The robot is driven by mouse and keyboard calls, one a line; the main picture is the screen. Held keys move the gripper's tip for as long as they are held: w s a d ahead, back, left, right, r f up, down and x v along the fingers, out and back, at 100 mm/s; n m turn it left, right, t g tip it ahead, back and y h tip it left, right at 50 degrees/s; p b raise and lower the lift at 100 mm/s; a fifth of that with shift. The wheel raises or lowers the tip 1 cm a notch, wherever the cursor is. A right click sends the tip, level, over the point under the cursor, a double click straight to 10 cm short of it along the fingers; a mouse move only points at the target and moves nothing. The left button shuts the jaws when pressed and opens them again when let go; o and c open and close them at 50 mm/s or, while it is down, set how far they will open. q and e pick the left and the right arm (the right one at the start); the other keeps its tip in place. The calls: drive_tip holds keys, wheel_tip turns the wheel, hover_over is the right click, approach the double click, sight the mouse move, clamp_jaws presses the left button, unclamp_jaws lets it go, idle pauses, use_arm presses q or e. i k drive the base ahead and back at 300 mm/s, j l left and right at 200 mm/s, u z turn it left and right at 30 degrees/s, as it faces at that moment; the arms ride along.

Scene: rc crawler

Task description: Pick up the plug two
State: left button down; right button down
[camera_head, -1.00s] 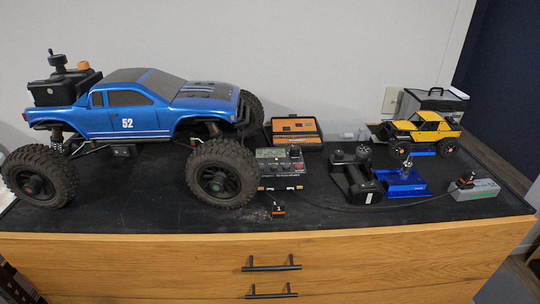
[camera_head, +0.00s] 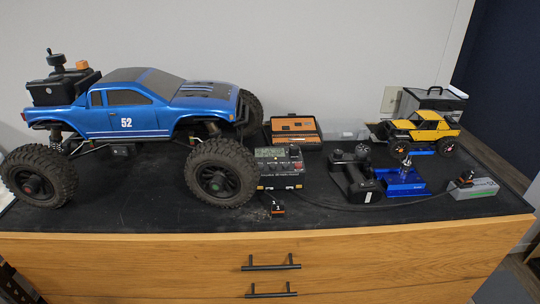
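A small black plug with an orange edge and a white mark (camera_head: 277,208) lies on the black mat near the front edge, just below the charger. A second small black and orange plug (camera_head: 465,180) sits at the grey battery (camera_head: 478,190) on the right. A black cable runs across the mat between the charger area and the battery. Neither of my grippers is in view.
A large blue truck (camera_head: 128,110) fills the left. The charger (camera_head: 280,170), an orange-black case (camera_head: 293,131), a black controller (camera_head: 355,176), a blue stand (camera_head: 404,183) and a yellow crawler (camera_head: 425,128) stand on the mat (camera_head: 130,215). Drawers (camera_head: 130,255) are below.

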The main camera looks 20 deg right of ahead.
sight(465, 174)
drive_tip(key=z, duration=1.8)
drive_tip(key=i+l+u, duration=0.15)
drive_tip(key=u, duration=0.3)
drive_tip(key=i+l+u, duration=0.2)
drive_tip(key=u, duration=0.25)
